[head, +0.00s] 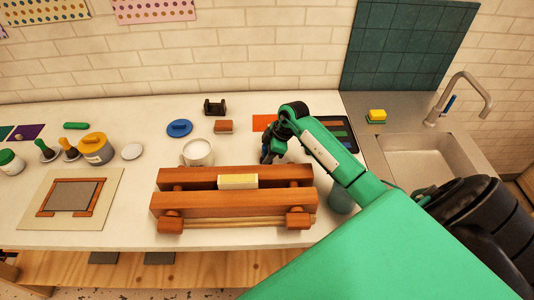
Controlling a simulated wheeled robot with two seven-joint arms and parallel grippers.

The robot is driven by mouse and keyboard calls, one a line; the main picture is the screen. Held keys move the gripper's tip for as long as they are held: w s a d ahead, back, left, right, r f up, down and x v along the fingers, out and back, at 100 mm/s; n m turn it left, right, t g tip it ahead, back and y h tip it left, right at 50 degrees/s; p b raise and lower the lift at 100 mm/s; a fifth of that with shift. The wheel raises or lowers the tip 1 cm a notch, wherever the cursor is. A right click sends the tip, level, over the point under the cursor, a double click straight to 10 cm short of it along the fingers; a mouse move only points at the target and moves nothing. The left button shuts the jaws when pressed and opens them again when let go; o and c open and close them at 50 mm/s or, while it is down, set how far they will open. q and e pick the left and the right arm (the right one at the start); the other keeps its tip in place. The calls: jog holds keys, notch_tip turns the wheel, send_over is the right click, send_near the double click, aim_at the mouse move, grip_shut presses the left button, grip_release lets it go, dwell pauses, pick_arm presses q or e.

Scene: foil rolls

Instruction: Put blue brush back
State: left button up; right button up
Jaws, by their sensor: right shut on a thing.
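My right gripper (270,156) reaches in from the right over the counter, just behind the right part of a wooden press-like frame. It is shut on a small dark bluish thing at its fingertips, which looks like the blue brush but is mostly hidden by the fingers and wrist. I cannot tell whether it touches the counter. A dark tray (340,131) with coloured strips lies to the right, partly behind my arm. My left gripper is not in view.
The wooden frame (185,204) with a pale yellow block (238,181) fills the front middle. A sink (430,160) is at right.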

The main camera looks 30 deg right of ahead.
aim_at(263, 146)
jog(key=shift+f, duration=0.6)
dwell(0.9)
jog(key=o, duration=1.5)
jog(key=shift+o, duration=0.2)
jog(key=shift+r, duration=0.15)
jog(key=shift+r+p, duration=4.35)
jog(key=shift+r, duration=0.05)
